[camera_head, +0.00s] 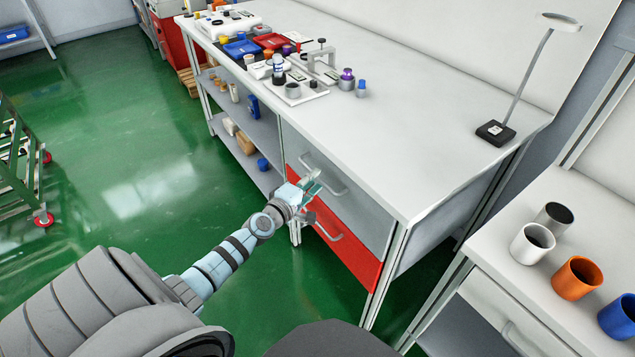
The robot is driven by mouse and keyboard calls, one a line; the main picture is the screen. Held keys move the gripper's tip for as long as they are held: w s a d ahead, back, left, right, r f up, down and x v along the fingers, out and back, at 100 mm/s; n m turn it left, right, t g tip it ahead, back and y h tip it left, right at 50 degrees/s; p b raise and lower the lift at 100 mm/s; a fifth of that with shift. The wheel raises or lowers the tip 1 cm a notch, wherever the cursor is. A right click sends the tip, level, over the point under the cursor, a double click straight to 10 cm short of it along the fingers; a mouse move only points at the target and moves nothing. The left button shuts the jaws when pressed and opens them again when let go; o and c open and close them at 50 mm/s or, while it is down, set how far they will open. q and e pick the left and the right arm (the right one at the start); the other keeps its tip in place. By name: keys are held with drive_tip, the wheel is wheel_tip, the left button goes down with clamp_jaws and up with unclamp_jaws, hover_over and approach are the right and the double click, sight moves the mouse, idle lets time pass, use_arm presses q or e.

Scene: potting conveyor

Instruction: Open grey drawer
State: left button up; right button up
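The grey drawer (352,192) is the upper drawer under the white workbench, and it looks closed. Its pale bar handle (328,178) runs across its front. My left gripper (314,183) is at the left part of this handle, with its fingers close to the bar. I cannot tell whether the fingers touch or enclose the handle. The red drawer (352,250) sits right below, with its own handle (328,232) just under my gripper. My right gripper is not in view.
The workbench (400,130) holds blue and red trays, bottles and a small fixture at its far end, and a lamp (495,132) at right. A second table (490,265) at lower right carries several cups. Green floor is free at left, beside a green cart (20,165).

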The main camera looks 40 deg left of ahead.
sight(317, 178)
use_arm(q)
drive_tip(key=shift+b+x, duration=0.5)
drive_tip(key=shift+x, duration=1.1)
drive_tip(key=shift+c, duration=0.4)
clamp_jaws()
